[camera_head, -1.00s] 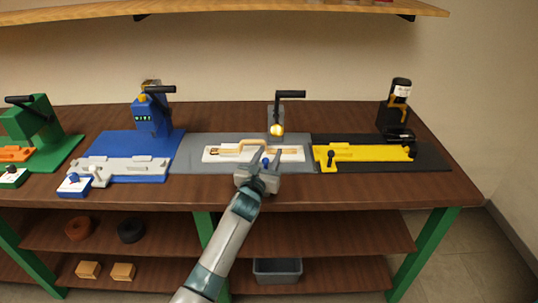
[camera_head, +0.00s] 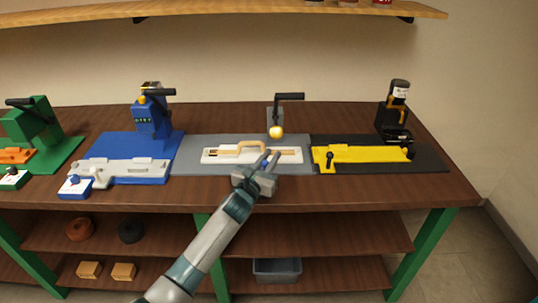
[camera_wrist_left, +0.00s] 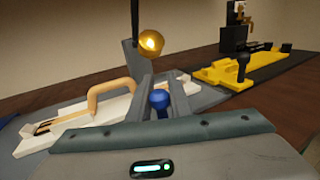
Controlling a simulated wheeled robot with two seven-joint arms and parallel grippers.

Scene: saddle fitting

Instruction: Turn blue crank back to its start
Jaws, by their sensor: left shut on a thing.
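The blue crank's round knob (camera_wrist_left: 158,98) sits between the two fingers of my left gripper (camera_wrist_left: 161,85) in the left wrist view. In the head view the left gripper (camera_head: 269,161) comes in from below and is shut on the knob, at the front right of the white fixture (camera_head: 213,155) on the grey base. The crank's arm and pivot are hidden by the gripper. A tan looped handle (camera_wrist_left: 113,94) stands on the white fixture, left of the fingers. My right gripper is not in view.
A grey post with a black lever (camera_head: 289,96) and a gold ball (camera_head: 276,132) rises behind the fixture. A yellow fixture (camera_head: 350,153) lies to the right, a blue station (camera_head: 150,122) to the left. The wooden table's front strip (camera_head: 340,190) is clear.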

